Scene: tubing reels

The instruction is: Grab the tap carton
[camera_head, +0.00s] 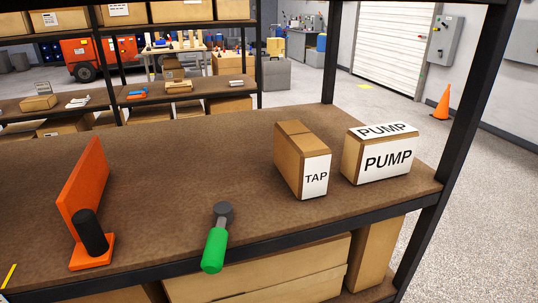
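The tap carton (302,158) is a brown cardboard box with a white label reading TAP. It stands on the brown shelf board (190,158), right of the middle in the head view. A second brown carton, the pump carton (379,153), stands close to its right with white PUMP labels on its top and front. Neither of my grippers shows in the head view.
A green-handled tool (215,248) lies at the shelf's front edge, its handle overhanging. An orange bracket (84,192) with a black cylinder (91,231) stands at left. A black post (460,105) rises at the right.

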